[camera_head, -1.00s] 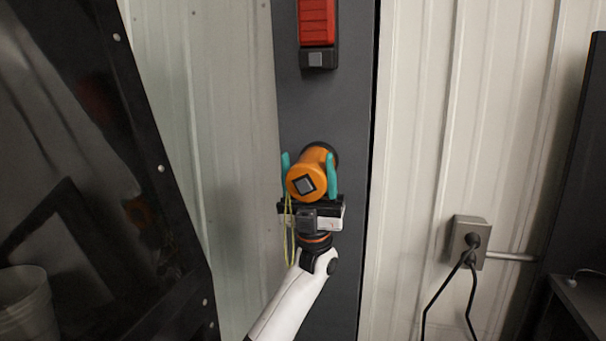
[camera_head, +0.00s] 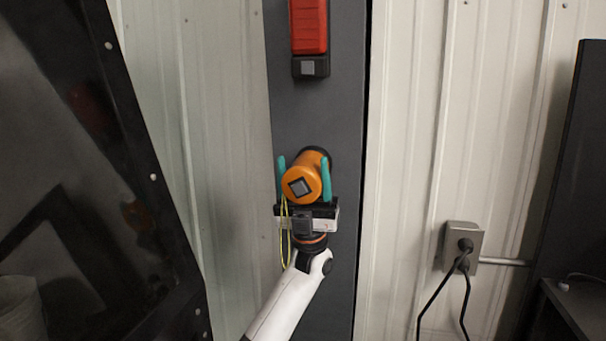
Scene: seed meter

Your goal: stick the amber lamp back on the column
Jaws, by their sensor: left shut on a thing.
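The amber lamp (camera_head: 304,186) is an orange cylinder with a dark square on its near end. My left gripper (camera_head: 303,180) is shut on it, with one teal finger on each side. The lamp's far end, with a dark base, is at the face of the dark grey column (camera_head: 315,115). I cannot tell whether the base touches the column. A yellow-green cord loop (camera_head: 284,235) hangs beside the gripper. My right gripper is not in view.
A red device with a black lower end (camera_head: 309,40) is on the column above the lamp. A dark framed panel (camera_head: 90,150) stands at the left. A grey socket box (camera_head: 462,246) with black cables is on the ribbed wall at the right.

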